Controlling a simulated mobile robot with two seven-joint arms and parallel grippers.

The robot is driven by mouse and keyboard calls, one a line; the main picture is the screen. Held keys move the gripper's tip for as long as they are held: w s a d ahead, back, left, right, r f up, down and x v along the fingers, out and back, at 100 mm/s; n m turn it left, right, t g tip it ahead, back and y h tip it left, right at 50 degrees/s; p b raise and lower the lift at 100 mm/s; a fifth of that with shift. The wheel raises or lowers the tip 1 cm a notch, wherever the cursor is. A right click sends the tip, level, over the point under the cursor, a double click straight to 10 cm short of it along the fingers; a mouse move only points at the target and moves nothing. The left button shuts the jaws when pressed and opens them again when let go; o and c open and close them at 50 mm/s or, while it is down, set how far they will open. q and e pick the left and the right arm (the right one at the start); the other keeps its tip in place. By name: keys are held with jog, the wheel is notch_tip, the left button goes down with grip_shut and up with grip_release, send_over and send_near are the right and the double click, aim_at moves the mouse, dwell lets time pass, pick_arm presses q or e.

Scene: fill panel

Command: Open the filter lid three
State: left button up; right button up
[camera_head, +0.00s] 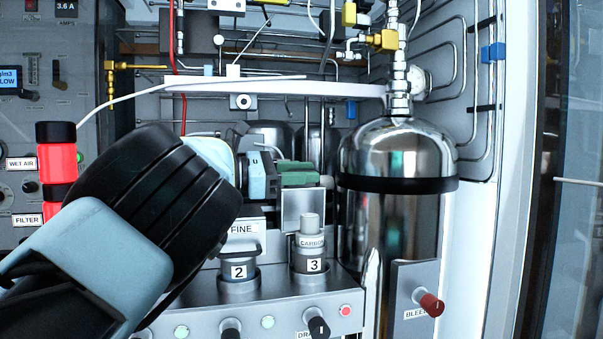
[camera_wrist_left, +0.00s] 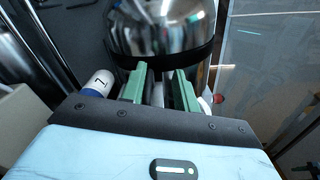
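Filter three (camera_head: 313,264) is a grey canister labelled 3 and CARBON. In the left wrist view the two green fingers (camera_wrist_left: 160,90) are parted by a gap. Part of the filter is hidden in that view. My right gripper is in neither view.
Filter two (camera_head: 239,270), labelled FINE, stands just left of filter three. A large shiny tank (camera_head: 390,230) is close on the right, with a red-tipped bleed handle (camera_head: 430,304) in front. Panel knobs (camera_head: 317,327) line the front. Pipes and a white bar (camera_head: 270,88) are above.

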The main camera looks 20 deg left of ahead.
pick_arm(q)
jog(key=b+v, duration=0.1)
jog(key=v, duration=0.6)
jog(key=shift+s+a, duration=0.2)
jog(key=shift+a, duration=0.15)
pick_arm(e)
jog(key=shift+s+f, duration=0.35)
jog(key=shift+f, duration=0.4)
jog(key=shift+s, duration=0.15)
